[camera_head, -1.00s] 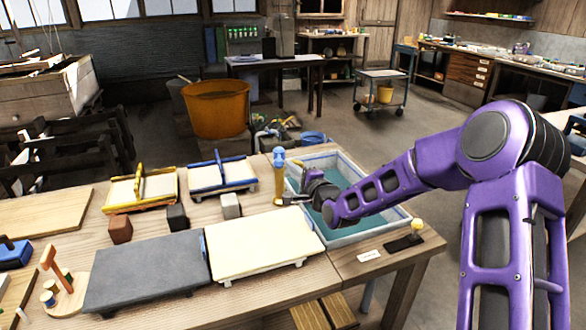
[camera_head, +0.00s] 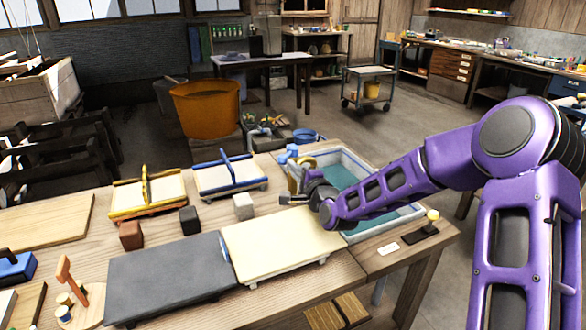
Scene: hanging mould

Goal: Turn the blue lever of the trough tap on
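The trough tap (camera_head: 294,172) stands at the left back corner of the trough, with a brassy body and a curved spout. Its blue lever (camera_head: 288,154) is at the top and looks tilted; its exact angle is too small to tell. The pale-rimmed trough (camera_head: 408,212) holds blue-green water. My gripper (camera_head: 286,198) points left, in front of and below the blue lever in the picture. It looks apart from the lever. I cannot tell whether its fingers are open, and part of the tap and trough is hidden behind my gripper and purple arm.
A cream board (camera_head: 280,245) and a grey board (camera_head: 165,278) lie in front. Yellow-framed (camera_head: 148,192) and blue-framed (camera_head: 228,175) moulds stand at the back, with small blocks before them.

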